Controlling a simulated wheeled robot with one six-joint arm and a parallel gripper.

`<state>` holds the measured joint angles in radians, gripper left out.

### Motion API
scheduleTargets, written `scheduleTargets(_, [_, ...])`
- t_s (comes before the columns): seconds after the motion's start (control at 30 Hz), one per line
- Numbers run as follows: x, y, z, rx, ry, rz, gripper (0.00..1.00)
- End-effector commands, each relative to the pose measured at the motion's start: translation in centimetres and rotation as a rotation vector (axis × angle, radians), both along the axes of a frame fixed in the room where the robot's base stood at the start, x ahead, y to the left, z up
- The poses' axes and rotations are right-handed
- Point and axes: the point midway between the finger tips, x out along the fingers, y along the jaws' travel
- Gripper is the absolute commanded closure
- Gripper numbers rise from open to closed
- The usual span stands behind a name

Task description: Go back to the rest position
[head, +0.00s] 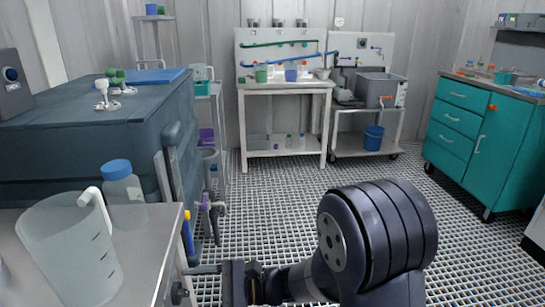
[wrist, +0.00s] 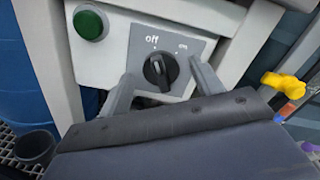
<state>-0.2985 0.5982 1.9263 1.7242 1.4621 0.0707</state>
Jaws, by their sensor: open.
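My gripper (wrist: 162,88) is open in the wrist view, with one finger on each side of a black rotary knob (wrist: 160,70). The knob sits on a grey plate (wrist: 185,48) marked "off" and "on". Its pointer is tilted toward the upper left, nearer the "off" mark. I cannot tell whether the fingers touch the knob. In the head view my arm shows at the bottom, with the gripper end reaching left toward the front of the near bench (head: 160,245).
A green button (wrist: 89,25) is left of the plate, and a yellow valve handle (wrist: 284,83) is at the right. A translucent jug (head: 70,250) and a blue-capped bottle (head: 122,195) stand on the near bench. The grated floor (head: 290,200) is clear ahead. Teal cabinets (head: 480,130) stand right.

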Motion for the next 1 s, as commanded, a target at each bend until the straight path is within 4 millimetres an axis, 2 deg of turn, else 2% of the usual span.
scheduleTargets(0.07, [-0.32, 1.46, -0.15, 0.002, -0.002, 0.005, 0.38])
scheduleTargets(0.13, [-0.09, 1.11, 0.59, -0.008, 0.076, 0.0, 0.38])
scheduleTargets(1.0, [0.34, 1.07, 0.37, -0.106, 0.957, 0.0, 0.38])
